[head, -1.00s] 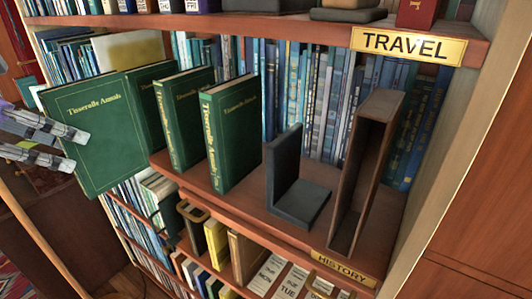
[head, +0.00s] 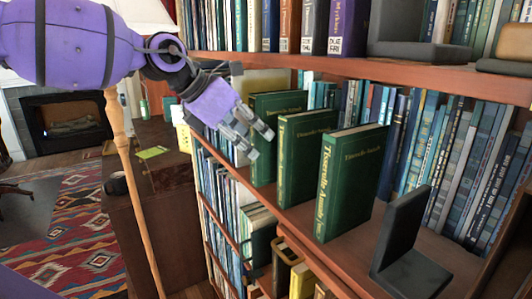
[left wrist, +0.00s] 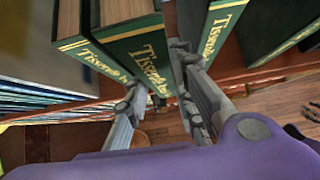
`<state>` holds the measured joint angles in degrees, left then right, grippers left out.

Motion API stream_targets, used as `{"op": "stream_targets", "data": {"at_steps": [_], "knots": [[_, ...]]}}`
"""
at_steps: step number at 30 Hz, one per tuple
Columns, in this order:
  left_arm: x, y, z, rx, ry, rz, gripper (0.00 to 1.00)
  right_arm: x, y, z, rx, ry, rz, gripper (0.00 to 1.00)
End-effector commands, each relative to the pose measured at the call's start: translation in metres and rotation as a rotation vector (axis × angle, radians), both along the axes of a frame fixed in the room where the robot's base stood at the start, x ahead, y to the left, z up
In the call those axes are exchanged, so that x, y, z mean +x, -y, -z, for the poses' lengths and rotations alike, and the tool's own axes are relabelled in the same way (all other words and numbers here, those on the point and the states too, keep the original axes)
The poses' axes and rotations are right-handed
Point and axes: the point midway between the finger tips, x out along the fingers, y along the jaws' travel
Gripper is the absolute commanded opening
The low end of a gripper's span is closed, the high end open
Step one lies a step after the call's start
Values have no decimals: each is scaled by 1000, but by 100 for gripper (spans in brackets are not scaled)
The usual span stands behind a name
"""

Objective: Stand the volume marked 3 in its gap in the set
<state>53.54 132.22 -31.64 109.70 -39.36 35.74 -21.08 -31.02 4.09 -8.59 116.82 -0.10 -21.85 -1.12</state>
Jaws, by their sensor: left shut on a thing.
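My left gripper (head: 261,143) is at the leftmost visible green "Tisserully Annals" volume (head: 285,118). One finger lies in front of its cover. In the left wrist view the fingers (left wrist: 160,90) are shut around the spine side of this volume (left wrist: 130,43). It stands about upright in the row, with a green volume (left wrist: 67,40) to its left and another (left wrist: 218,30) to its right. In the head view two more green volumes, the middle one (head: 308,165) and the right one (head: 352,180), stand apart on the shelf. No number is readable.
A dark bookend (head: 400,245) stands right of the set on the wooden shelf. Blue books (head: 480,170) line the back, and an upper shelf (head: 420,76) runs above. A thin wooden pole (head: 135,180) stands left, before a wooden cabinet (head: 155,200).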

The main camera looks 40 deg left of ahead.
Motion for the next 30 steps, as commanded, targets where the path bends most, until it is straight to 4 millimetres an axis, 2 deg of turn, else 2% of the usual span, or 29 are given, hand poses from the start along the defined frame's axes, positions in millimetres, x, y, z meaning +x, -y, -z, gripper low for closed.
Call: {"op": "stream_targets", "data": {"at_steps": [3,9,14,21,27,28,30], "knots": [[17,6,3,1,-2,-1,0,-3,0,8,-2,-9,-1,40],[31,13,0,0,2,-1,0,-1,0,11,-1,-8,-4,40],[32,14,4,-2,2,-1,0,2,-1,10,-1,-3,-4,40],[32,14,32,-1,3,0,0,1,0,8,-2,-4,-4,40],[32,14,33,0,4,0,0,-4,1,9,-3,-12,-1,40],[31,14,36,0,-1,1,26,-5,1,9,-3,-13,-1,40],[31,14,36,0,-1,1,35,-7,1,9,-3,-16,-1,40]]}}
